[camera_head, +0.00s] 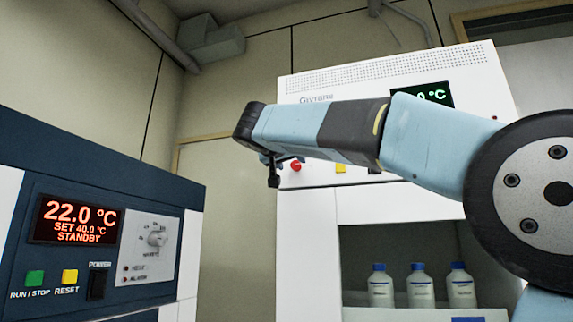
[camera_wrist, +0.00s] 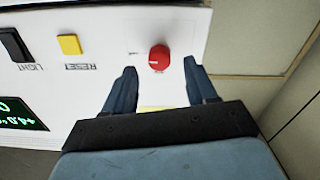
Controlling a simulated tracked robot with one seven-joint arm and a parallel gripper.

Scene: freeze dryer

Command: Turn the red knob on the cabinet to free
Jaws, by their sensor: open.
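The red knob (camera_head: 296,166) sits on the front panel of the white cabinet (camera_head: 307,235), at the left end of its row of controls. In the wrist view the round red knob (camera_wrist: 159,58) lies just beyond my gripper's fingertips, roughly midway between them and slightly toward the right finger. My gripper (camera_wrist: 163,78) is open and empty, with a finger to either side of the knob's line. In the head view my gripper (camera_head: 274,172) is beside the knob at its left, partly blocking the panel. I cannot read the knob's labels or see contact.
A yellow reset button (camera_wrist: 69,45) and a dark light switch (camera_wrist: 15,45) are on the same panel. Several white bottles with blue caps (camera_head: 418,288) stand in the cabinet's open bay. A dark blue oven unit (camera_head: 110,165) with a 22.0 °C display stands at the left.

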